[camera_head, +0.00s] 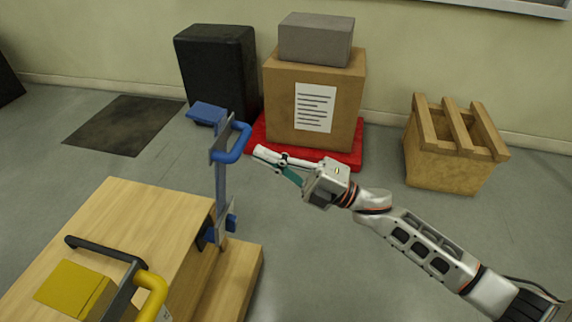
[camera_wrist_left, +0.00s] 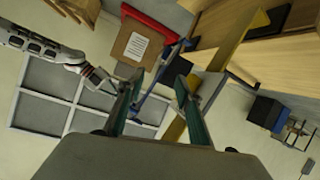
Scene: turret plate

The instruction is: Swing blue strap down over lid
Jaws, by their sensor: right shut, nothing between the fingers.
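The blue strap (camera_head: 222,180) stands upright at the far right edge of the pale wooden box, on a blue hinge (camera_head: 220,230). Its blue handle (camera_head: 239,143) and blue end block (camera_head: 206,113) are at the top. It also shows in the left wrist view (camera_wrist_left: 153,88). The wooden top, seemingly the lid (camera_head: 140,220), is bare in its middle. My right gripper (camera_head: 262,155) is shut and empty, just right of the handle and seemingly apart from it. My left gripper (camera_wrist_left: 160,78) shows only in the left wrist view, open, with nothing gripped.
A yellow strap with a yellow handle (camera_head: 152,292) and yellow block (camera_head: 72,292) is at the near left. Behind stand a black box (camera_head: 218,65), a carton (camera_head: 285,105) on a red base (camera_head: 345,157), and a wooden crate (camera_head: 445,160).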

